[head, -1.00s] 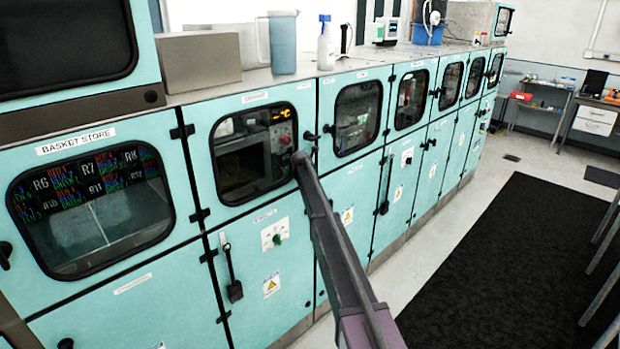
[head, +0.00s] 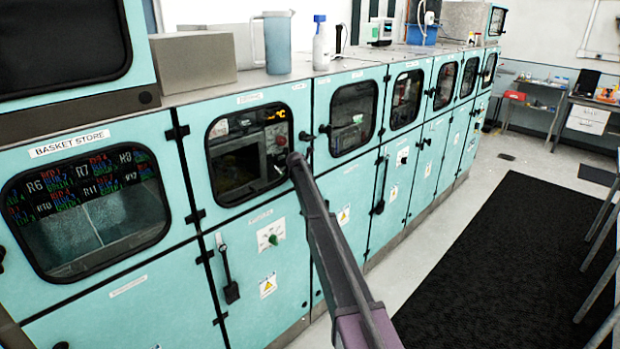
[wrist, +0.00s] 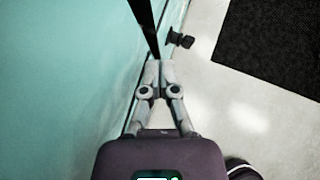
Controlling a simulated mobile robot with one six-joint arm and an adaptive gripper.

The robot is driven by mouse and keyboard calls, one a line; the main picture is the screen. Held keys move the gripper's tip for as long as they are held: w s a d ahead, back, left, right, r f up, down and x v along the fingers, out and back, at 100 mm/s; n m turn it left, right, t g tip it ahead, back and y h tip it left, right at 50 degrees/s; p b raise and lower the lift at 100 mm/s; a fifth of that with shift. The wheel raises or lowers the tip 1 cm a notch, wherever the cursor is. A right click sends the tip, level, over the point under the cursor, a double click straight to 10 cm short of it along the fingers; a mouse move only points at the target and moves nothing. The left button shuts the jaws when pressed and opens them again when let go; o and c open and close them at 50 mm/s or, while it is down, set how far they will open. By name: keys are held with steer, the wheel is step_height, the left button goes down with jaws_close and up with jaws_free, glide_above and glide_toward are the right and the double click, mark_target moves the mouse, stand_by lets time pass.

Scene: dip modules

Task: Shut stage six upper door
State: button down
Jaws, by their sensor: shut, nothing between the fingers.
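A row of teal upper doors with dark windows runs along the cabinets in the head view. The nearest whole one beside my arm is an upper door (head: 277,199) with a display glowing behind its window. My gripper (wrist: 154,66) is shut and empty in the wrist view, close beside a teal panel (wrist: 65,75). I cannot tell whether it touches.
A black latch or handle (wrist: 180,40) stands out ahead of my fingers. A jug (head: 272,45) and a bottle (head: 321,45) stand on the cabinet top. Pale floor and a black mat (head: 500,255) lie clear at the right. Stools stand at the far right edge.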

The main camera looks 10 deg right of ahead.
steer(key=s+d+r+p, duration=0.7)
steer(key=s, duration=0.1)
stand_by(0.5)
steer(key=shift+s, duration=0.1)
steer(key=s+a+f+m+g+y+b, duration=0.1)
steer(key=s+f+m, duration=0.4)
steer(key=s+m, duration=0.5)
steer(key=s+a+f+m+g+y+b, duration=0.2)
steer(key=s+m, duration=0.8)
steer(key=s, duration=1.9)
steer(key=s+a+f+m+g+y+b, duration=0.1)
steer(key=s+a+f+m+g+b, duration=0.3)
steer(key=s, duration=1.5)
step_height(320, 180, down, 4)
steer(key=m+b, duration=0.2)
steer(key=m, duration=0.3)
steer(key=shift+s+m+g+y, duration=0.25)
steer(key=shift+m+g+y, duration=0.05)
steer(key=shift+m+g, duration=0.1)
